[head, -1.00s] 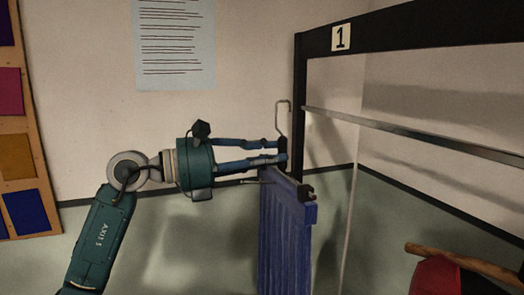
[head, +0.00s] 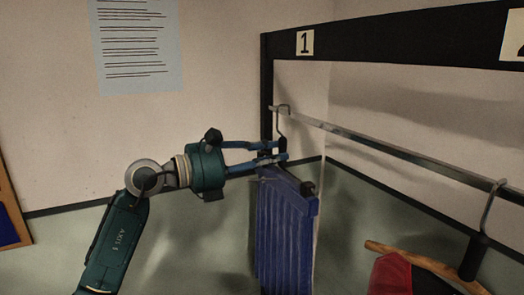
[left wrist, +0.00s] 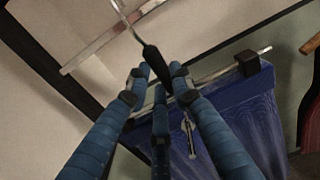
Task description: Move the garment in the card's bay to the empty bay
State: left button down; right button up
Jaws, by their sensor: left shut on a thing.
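My left gripper (head: 283,151) is shut on the dark neck of a hanger that carries a blue pleated garment (head: 285,230). In the left wrist view the fingers (left wrist: 160,85) close around the neck, and the blue garment (left wrist: 245,115) hangs from a clamp bar beside them. The hanger's hook (head: 281,108) overlaps the left end of the metal rail (head: 350,132), under the number 1 sign (head: 305,43). I cannot tell whether the hook bears on the rail. No card other than the number signs is clear. My right gripper is not in view.
The rack's dark post (head: 267,90) stands close to the left of the hook. A red garment (head: 391,275) on a wooden hanger (head: 420,262) hangs to the right. The rail is clear between the two hooks. A printed sheet (head: 138,45) is on the wall.

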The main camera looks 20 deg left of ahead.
pick_arm(q)
jog(key=w+d+f, duration=0.2)
jog(key=w+d, duration=0.1)
jog(key=w, duration=0.1)
jog(key=shift+w+d+p, duration=0.25)
jog(key=shift+w+p, duration=0.05)
jog(key=shift+p, duration=0.05)
dwell(0.4)
